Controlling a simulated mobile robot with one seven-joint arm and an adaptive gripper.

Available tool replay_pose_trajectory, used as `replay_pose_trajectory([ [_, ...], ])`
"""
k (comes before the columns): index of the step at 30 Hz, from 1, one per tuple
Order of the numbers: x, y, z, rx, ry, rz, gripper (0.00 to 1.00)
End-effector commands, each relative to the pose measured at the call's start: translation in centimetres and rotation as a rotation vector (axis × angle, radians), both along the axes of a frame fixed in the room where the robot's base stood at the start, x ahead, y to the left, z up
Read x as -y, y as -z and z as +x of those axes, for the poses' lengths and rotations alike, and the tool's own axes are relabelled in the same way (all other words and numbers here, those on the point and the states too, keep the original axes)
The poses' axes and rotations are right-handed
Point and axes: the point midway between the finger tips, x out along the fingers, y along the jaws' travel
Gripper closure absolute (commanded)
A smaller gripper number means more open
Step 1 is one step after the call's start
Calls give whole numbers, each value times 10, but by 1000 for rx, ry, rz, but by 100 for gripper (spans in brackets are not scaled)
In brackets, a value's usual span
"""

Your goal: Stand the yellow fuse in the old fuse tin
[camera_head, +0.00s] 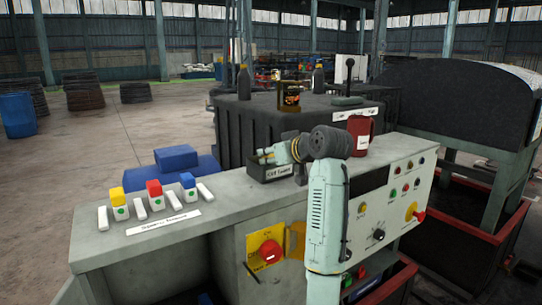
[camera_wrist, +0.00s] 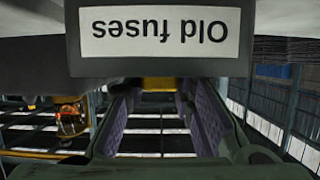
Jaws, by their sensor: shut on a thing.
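The old fuse tin (camera_head: 270,174) is a small dark open box with a white label on the grey console. In the wrist view the tin (camera_wrist: 72,58) fills the top, its "Old fuses" label upside down. My gripper (camera_head: 268,153) is low at the tin's opening. In the wrist view my gripper (camera_wrist: 159,88) is shut on the yellow fuse (camera_wrist: 159,84). Only a yellow strip of it shows between the fingers, at the tin's rim. The labelled wall hides the fingertips and the rest of the fuse. I cannot tell whether it touches the tin's floor.
On the console's left stand yellow (camera_head: 117,192), red (camera_head: 153,187) and blue (camera_head: 188,180) topped white blocks with white bars beside them. A red mug (camera_head: 360,134) stands right of my wrist. A dark bench (camera_head: 240,120) with bottles is behind. The console between blocks and tin is clear.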

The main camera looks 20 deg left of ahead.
Motion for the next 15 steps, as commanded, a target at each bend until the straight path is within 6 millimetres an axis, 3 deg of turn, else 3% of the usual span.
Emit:
replay_pose_trajectory([
  [5, 0, 7, 0, -1, -1, -1, 100],
  [6, 0, 6, 0, -2, -1, -2, 75],
  [15, -1, 9, 0, -7, -2, -5, 57],
])
